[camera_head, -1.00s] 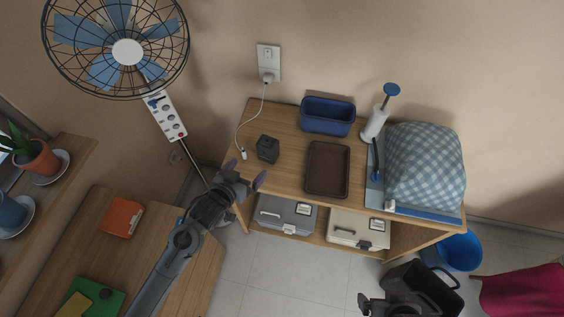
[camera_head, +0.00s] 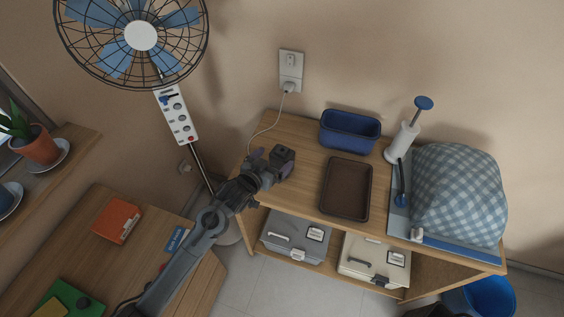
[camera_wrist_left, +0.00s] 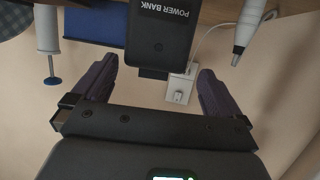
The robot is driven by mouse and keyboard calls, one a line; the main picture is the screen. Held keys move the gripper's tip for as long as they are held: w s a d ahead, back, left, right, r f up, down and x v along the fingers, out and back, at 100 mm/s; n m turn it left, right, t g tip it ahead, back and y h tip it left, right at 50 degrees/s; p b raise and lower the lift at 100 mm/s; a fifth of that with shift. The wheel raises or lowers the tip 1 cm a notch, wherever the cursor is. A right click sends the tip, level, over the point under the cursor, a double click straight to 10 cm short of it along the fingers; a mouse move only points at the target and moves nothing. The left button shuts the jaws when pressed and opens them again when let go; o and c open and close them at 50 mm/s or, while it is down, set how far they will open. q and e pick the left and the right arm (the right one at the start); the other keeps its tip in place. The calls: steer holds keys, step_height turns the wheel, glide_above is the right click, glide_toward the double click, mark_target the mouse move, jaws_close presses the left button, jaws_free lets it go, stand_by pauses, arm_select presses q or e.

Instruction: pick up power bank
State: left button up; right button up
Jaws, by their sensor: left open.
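The power bank (camera_head: 284,154) is a small dark grey box on the left part of the wooden shelf unit's top. In the left wrist view the power bank (camera_wrist_left: 160,38) shows its white "POWER BANK" lettering, upside down, and a round button. My left gripper (camera_head: 268,169) is right at it in the head view and hides part of it. In the wrist view my left gripper (camera_wrist_left: 158,70) is open, one purple-grey finger on each side, with the box's near end between the fingertips. Gaps show on both sides, so it is not gripped.
A white cable runs from the wall outlet (camera_head: 291,72) to the shelf top; its white plug (camera_wrist_left: 241,46) shows in the wrist view. A brown tray (camera_head: 346,190) and blue bin (camera_head: 350,130) stand right of the power bank. The fan (camera_head: 141,38) stands left.

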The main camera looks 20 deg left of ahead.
mark_target(277, 160)
arm_select(q)
steer(key=x, duration=0.1)
steer(key=b+x, duration=0.1)
steer(key=x, duration=0.2)
steer(key=shift+w+d+f, duration=0.1)
steer(key=shift+d+f, duration=0.2)
steer(key=shift+f, duration=0.1)
steer(key=shift+w+f, duration=0.1)
steer(key=shift+w, duration=0.25)
steer(key=c, duration=1.1)
